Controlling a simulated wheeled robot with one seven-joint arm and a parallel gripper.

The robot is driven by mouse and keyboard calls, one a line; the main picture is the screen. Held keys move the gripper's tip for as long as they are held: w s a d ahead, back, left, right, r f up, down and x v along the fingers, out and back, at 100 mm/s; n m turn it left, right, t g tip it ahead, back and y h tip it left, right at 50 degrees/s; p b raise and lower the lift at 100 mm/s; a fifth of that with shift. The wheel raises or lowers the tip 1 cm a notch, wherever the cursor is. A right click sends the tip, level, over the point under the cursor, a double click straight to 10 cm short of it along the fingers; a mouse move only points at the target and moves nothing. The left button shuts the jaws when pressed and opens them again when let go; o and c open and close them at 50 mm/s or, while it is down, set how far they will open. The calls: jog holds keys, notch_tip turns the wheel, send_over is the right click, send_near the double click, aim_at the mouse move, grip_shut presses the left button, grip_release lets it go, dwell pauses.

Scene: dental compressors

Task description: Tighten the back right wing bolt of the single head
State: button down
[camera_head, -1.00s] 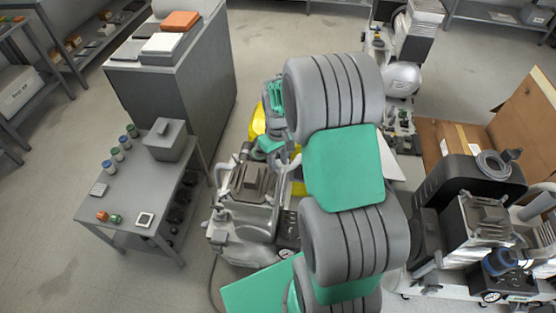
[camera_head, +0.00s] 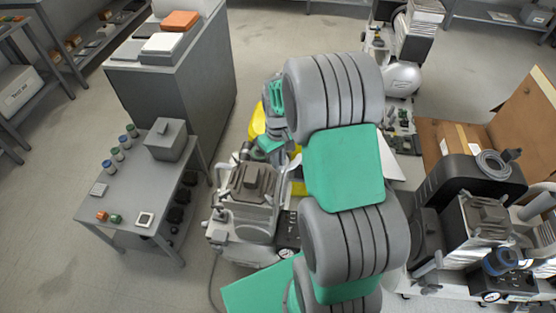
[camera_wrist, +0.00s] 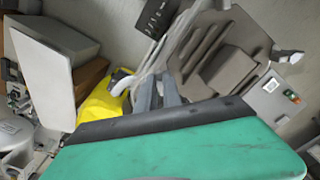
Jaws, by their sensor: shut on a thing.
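The single head (camera_head: 252,182) is a grey-brown ribbed block on top of the compressor left of my arm. It also shows in the wrist view (camera_wrist: 228,62), at upper right. My gripper (camera_wrist: 157,92) has its two grey fingers close together beside the head's near edge in the wrist view. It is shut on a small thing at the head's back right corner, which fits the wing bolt. The bolt itself is hidden by the fingers. In the head view my arm covers the head's right side, and the fingertips cannot be made out clearly.
A grey side table (camera_head: 120,205) with small jars and a box stands on the left. A tall grey cabinet (camera_head: 180,85) stands behind. A yellow object (camera_wrist: 103,103) is close beside the fingers. Another compressor (camera_head: 480,235) and cardboard boxes (camera_head: 455,140) are on the right.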

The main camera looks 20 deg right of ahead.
jog(key=shift+m, duration=0.4)
jog(key=m, duration=0.3)
jog(key=shift+a+m, duration=0.15)
jog(key=shift+m, duration=0.15)
jog(key=m, duration=0.4)
jog(key=shift+w+a, duration=0.1)
jog(key=m, duration=0.5)
jog(key=shift+a+b, duration=0.1)
jog(key=shift+b, duration=0.2)
jog(key=shift+w+m, duration=0.15)
jog(key=shift+m, duration=2.15)
jog(key=c, duration=1.5)
grip_release()
